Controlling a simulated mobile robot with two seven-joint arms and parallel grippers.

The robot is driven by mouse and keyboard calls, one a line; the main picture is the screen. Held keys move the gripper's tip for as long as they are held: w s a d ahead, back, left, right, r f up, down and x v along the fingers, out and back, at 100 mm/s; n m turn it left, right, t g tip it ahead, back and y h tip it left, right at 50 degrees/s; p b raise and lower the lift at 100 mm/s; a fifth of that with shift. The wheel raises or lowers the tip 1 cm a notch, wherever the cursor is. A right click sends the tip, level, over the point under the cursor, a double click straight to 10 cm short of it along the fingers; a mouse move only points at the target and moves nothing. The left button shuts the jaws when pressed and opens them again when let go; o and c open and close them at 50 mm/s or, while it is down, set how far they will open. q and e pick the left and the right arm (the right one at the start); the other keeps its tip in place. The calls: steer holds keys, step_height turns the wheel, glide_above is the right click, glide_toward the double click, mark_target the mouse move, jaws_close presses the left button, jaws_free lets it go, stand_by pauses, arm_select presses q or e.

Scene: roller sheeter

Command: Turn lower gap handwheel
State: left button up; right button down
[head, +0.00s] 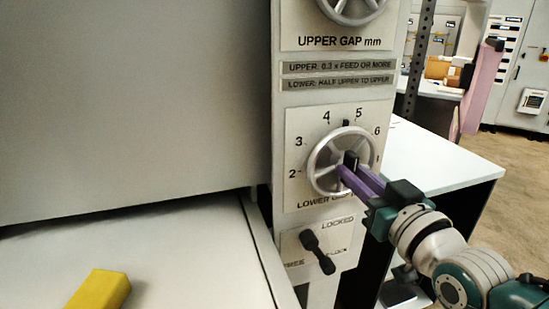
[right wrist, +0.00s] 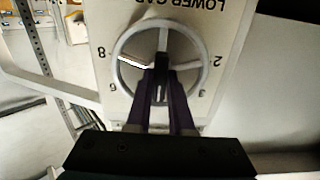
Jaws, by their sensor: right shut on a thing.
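The lower gap handwheel (head: 313,150) is a silver spoked wheel on a numbered dial plate in the head view. A black mark shows at its top rim, between 4 and 5. My right gripper (head: 349,165) comes in from the lower right, and its purple fingers are shut on a dark part at the wheel's middle. In the right wrist view the handwheel (right wrist: 117,62) appears upside down, and my right gripper (right wrist: 161,82) reaches its hub region. The fingers hide part of the hub and spokes. My left gripper is not in view.
The upper gap handwheel (head: 351,14) is above. A black lock lever (head: 318,252) sits just below, tilted. A yellow block (head: 99,290) lies on the pale bed (head: 190,260) at lower left. A white-topped table (head: 430,160) stands behind my right arm.

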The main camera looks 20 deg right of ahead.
steer(key=m+b, duration=0.1)
steer(key=m, duration=1)
steer(key=shift+m, duration=0.4)
stand_by(0.3)
steer(key=c, duration=0.8)
jaws_free()
steer(key=s, duration=1)
steer(key=shift+a, duration=0.35)
